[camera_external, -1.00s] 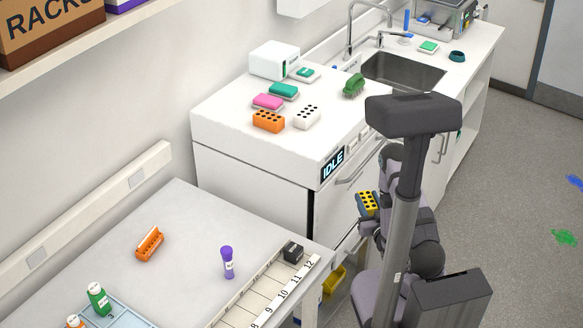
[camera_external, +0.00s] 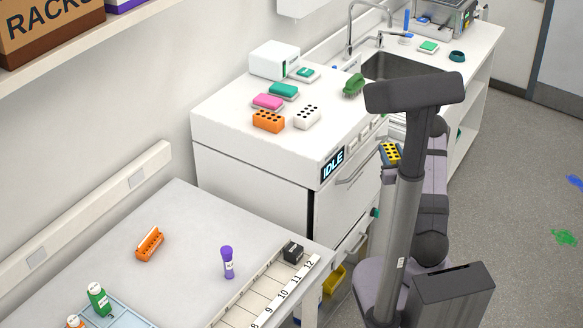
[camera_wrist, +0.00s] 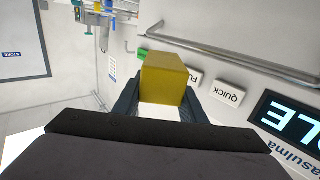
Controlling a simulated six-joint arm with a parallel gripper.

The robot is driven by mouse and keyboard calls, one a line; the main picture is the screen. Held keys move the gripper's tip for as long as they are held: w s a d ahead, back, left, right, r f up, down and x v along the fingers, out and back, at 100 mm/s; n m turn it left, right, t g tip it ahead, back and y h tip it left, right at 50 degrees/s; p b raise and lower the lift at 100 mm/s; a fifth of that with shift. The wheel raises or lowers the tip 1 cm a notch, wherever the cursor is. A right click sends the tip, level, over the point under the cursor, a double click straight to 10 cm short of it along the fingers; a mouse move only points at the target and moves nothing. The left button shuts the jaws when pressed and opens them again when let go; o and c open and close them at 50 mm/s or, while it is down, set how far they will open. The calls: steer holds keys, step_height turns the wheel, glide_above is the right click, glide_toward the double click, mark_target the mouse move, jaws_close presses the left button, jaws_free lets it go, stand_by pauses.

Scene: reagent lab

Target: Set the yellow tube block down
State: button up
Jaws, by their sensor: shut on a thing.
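The yellow tube block (camera_external: 390,153) with dark holes shows just left of my column in the external view, in front of the counter's front face. In the wrist view the yellow block (camera_wrist: 165,80) sits between the two dark fingers. My gripper (camera_wrist: 160,100) is shut on it and holds it in the air, near a horizontal handle bar. In the external view my fingers are mostly hidden behind my column.
The white counter (camera_external: 235,115) bears an orange block (camera_external: 268,121), a white block (camera_external: 307,116), a pink item (camera_external: 268,102), a green brush (camera_external: 354,85) and a sink (camera_external: 385,68). Its front has an IDLE display (camera_external: 333,162) and handles. Clear counter lies left of the orange block.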

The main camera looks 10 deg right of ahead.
steer(key=w+a+r+p, duration=0.2)
steer(key=r, duration=0.5)
steer(key=w+a+r+p, duration=0.2)
steer(key=w+a+r, duration=0.1)
steer(key=r, duration=0.4)
steer(key=a+r+n+y, duration=0.1)
steer(key=a, duration=0.2)
steer(key=a+y, duration=0.2)
steer(key=a, duration=0.2)
steer(key=s+a+r+n+y, duration=0.1)
steer(key=a, duration=0.3)
steer(key=shift+a+r+n, duration=0.2)
steer(key=shift+r+n, duration=0.1)
steer(key=shift+r, duration=0.05)
steer(key=s+a+r+n+g+y+p, duration=0.1)
steer(key=s+a+r+n+y+p, duration=0.2)
steer(key=a, duration=0.9)
steer(key=shift+y, duration=0.5)
steer(key=shift+s+f+b, duration=0.2)
steer(key=shift+f+b, duration=1.45)
steer(key=shift+f, duration=0.2)
steer(key=shift+s+f+b, duration=0.2)
steer(key=shift+f+b, duration=1.4)
steer(key=shift+f, duration=0.2)
steer(key=shift+f, duration=0.2)
steer(key=o, duration=1.2)
steer(key=shift+m, duration=0.3)
steer(key=shift+c, duration=0.2)
steer(key=shift+r, duration=0.1)
steer(key=shift+r, duration=0.15)
